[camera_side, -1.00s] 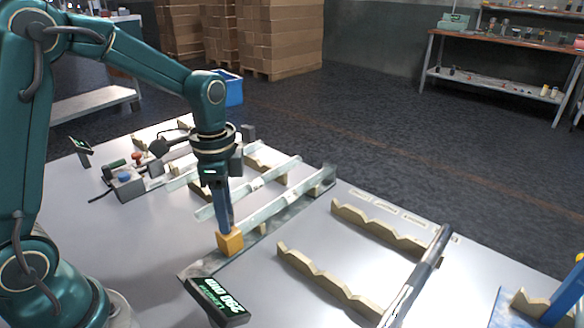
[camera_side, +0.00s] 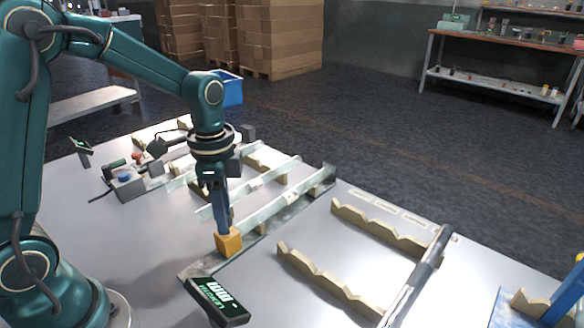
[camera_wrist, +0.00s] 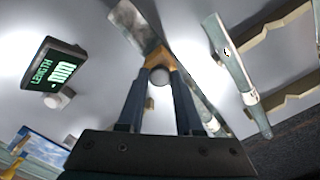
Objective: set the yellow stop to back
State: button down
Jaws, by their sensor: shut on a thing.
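The yellow stop (camera_side: 229,241), an orange-yellow block, sits on a grey metal rail (camera_side: 203,267) toward the rail's near end. It also shows in the wrist view (camera_wrist: 157,58). My gripper (camera_side: 226,228) points down and is shut on the stop; in the wrist view its two dark fingers (camera_wrist: 158,72) meet the block from both sides. I cannot tell whether tube and stop touch.
Another glass tube (camera_side: 250,187) lies on supports left of the rail. A burner-like device (camera_side: 125,183) stands at the left. Bare table lies between rail and racks.

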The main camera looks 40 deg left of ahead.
jog(key=shift+s, duration=2.8)
jog(key=c, duration=0.6)
grip_release()
jog(key=shift+r, duration=0.15)
jog(key=shift+r, duration=2.45)
